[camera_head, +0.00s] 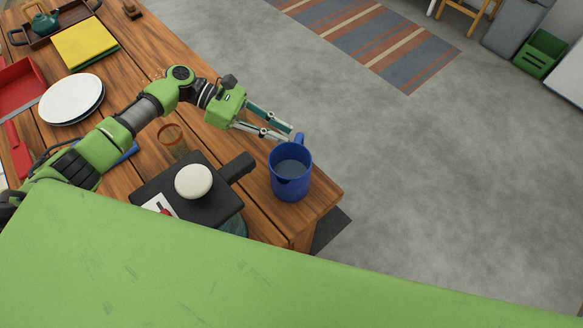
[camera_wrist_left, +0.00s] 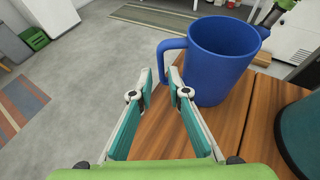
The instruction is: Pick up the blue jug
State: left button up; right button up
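The blue jug (camera_head: 290,182) stands upright near the right corner of the wooden table, its handle towards my left gripper. In the left wrist view the jug (camera_wrist_left: 217,65) is ahead and to the right, its handle just beyond the fingertips. My left gripper (camera_head: 288,133) is at the handle side of the jug. In the wrist view the gripper (camera_wrist_left: 161,84) is open, with a gap between its fingertips and nothing held. The right fingertip overlaps the handle in the picture; I cannot tell whether they touch. My right gripper is not in view.
A black board (camera_head: 205,208) with a handle and a white round object (camera_head: 193,181) is left of the jug. An amber glass (camera_head: 172,140) stands behind it. A white plate (camera_head: 70,100) and yellow book (camera_head: 85,43) lie farther left. Open floor lies beyond the table edge.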

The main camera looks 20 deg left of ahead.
aim_at(299, 141)
pick_arm(q)
jog(key=p+x, duration=0.1)
jog(key=x, duration=0.4)
jog(key=shift+s+d+r, duration=0.1)
jog(key=shift+d, duration=0.4)
grip_shut()
